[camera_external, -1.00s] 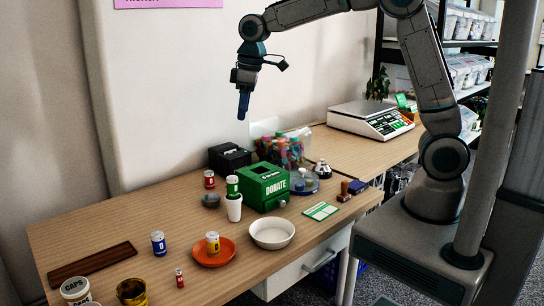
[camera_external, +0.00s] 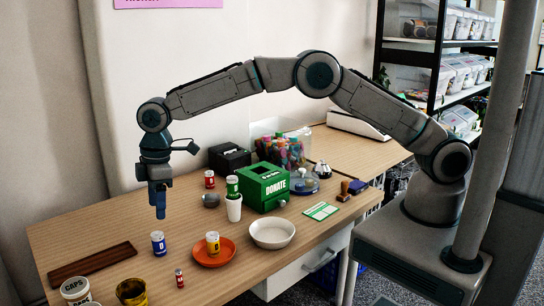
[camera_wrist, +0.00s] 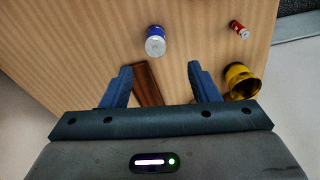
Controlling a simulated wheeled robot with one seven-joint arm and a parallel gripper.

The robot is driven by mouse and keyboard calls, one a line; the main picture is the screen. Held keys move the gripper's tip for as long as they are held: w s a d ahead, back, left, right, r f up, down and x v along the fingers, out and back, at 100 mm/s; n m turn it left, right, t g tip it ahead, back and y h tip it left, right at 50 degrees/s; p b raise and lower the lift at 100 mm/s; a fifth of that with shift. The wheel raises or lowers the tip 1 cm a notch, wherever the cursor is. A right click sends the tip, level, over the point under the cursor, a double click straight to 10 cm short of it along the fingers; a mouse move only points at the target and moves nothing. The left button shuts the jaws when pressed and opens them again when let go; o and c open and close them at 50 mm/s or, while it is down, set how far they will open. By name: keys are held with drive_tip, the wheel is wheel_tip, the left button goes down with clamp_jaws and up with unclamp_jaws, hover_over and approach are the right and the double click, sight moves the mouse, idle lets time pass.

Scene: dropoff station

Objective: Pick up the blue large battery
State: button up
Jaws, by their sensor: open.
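The blue large battery (camera_external: 158,244) stands upright on the wooden table, with a white label and a silver top. In the wrist view the battery (camera_wrist: 155,40) shows beyond the fingers, toward the top of the picture and between their lines. My gripper (camera_external: 158,216) points down above the table, just above and behind the battery in the external view. In the wrist view my gripper (camera_wrist: 160,72) is open with its two blue fingers apart and nothing between them.
An orange plate (camera_external: 230,252) with a yellow battery (camera_external: 212,242) stands to the right. A small red battery (camera_external: 179,278), a yellow cup (camera_external: 131,291) and a caps container (camera_external: 75,289) are in front. A dark wooden tray (camera_external: 92,264) lies left. A green donation box (camera_external: 264,188) stands farther back.

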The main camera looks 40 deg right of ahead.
sight(157, 233)
drive_tip(key=f, duration=0.3)
drive_tip(key=f+p, duration=0.1)
drive_tip(key=f, duration=0.2)
drive_tip(key=w+a+f, duration=0.1)
drive_tip(key=f, duration=0.3)
drive_tip(key=shift+f+p, duration=0.1)
drive_tip(key=shift+p, duration=0.2)
drive_tip(key=c, duration=1.1)
